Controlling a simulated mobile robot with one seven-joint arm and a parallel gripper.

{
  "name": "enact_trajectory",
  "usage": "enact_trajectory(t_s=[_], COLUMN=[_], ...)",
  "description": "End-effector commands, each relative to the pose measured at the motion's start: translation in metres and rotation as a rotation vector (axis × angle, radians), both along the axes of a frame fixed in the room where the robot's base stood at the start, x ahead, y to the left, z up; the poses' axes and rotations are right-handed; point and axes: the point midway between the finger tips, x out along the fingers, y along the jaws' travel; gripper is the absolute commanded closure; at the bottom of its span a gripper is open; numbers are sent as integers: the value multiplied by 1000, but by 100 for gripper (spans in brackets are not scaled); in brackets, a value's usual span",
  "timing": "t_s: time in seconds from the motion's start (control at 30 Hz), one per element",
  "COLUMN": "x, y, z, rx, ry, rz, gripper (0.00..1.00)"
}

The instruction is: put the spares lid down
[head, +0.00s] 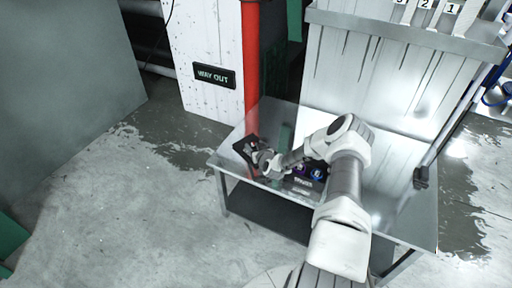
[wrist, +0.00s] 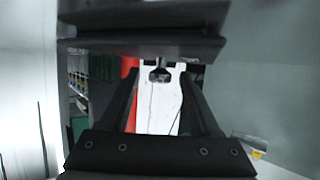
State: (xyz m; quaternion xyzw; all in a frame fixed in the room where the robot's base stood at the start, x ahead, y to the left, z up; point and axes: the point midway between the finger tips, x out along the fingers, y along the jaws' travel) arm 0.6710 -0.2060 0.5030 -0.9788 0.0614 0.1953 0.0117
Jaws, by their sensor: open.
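The spares lid (head: 243,147) is a dark flat plate at the left end of the metal table, beside my gripper (head: 264,157). In the wrist view a dark plate, apparently the lid (wrist: 140,40), spans the top. A small dark knob (wrist: 160,75) shows on it, between the fingertips. My gripper (wrist: 165,85) has its two fingers apart, with a gap on each side of the knob. I cannot tell whether the lid lies flat on the tabletop. The dark spares box (head: 304,182), with purple and blue items inside, stands to the right, partly behind my arm.
The metal table (head: 385,200) has bare room at its right, apart from a small dark object (head: 420,177). A tall metal tank (head: 365,70) stands behind it. A red post (head: 250,60) and a white panel with a WAY OUT sign (head: 214,75) stand behind the left end.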

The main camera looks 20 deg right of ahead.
Motion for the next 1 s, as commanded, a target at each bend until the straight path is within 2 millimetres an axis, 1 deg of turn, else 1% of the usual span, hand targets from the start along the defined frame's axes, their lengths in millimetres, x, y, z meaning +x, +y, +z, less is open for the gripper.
enact_trajectory(t_s=[0.13, 0.23, 0.5, 0.7, 0.83, 1.0], x=[-2, -14, -63, -93, -105, -110], y=[0, 1, 8, 12, 13, 14], z=[6, 12, 33, 44, 48, 50], rx=[1, 0, 1, 1, -1, 0], ry=[1, 1, 3, 1, 1, 0], rz=[0, 1, 1, 1, 0, 0], gripper=[37, 37, 37, 37, 37, 37])
